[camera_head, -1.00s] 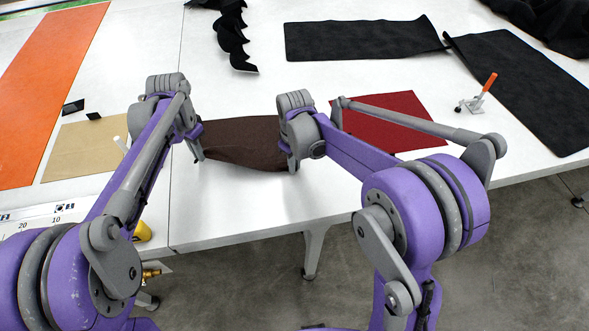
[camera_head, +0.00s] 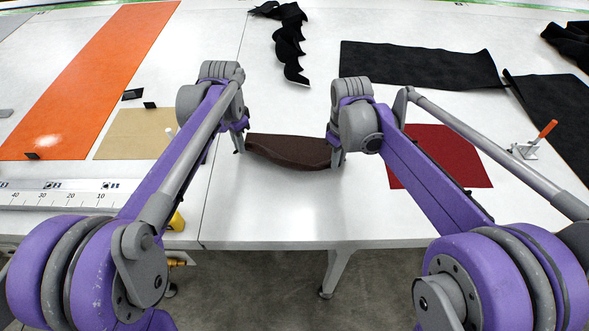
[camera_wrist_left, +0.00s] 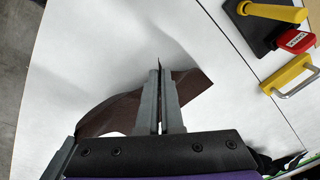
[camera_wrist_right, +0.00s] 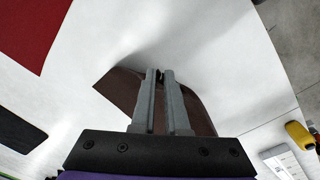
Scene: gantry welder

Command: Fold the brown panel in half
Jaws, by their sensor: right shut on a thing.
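The brown panel (camera_head: 290,152) is on the white table between my two grippers, its near edge sagging in a curve between them. My left gripper (camera_head: 239,148) is at the panel's left end. In the left wrist view its fingers (camera_wrist_left: 160,72) are close together on the panel (camera_wrist_left: 192,88). My right gripper (camera_head: 337,160) is shut on the panel's right end. In the right wrist view the panel (camera_wrist_right: 118,88) shows on both sides of the fingers (camera_wrist_right: 160,76). The part of the panel under the wrists is hidden.
A red panel (camera_head: 440,155) lies to the right and a tan panel (camera_head: 135,133) to the left, beside a long orange strip (camera_head: 100,75). Black panels (camera_head: 420,65) lie behind at right. A toggle clamp (camera_head: 535,142) stands at right. The table in front of the brown panel is clear.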

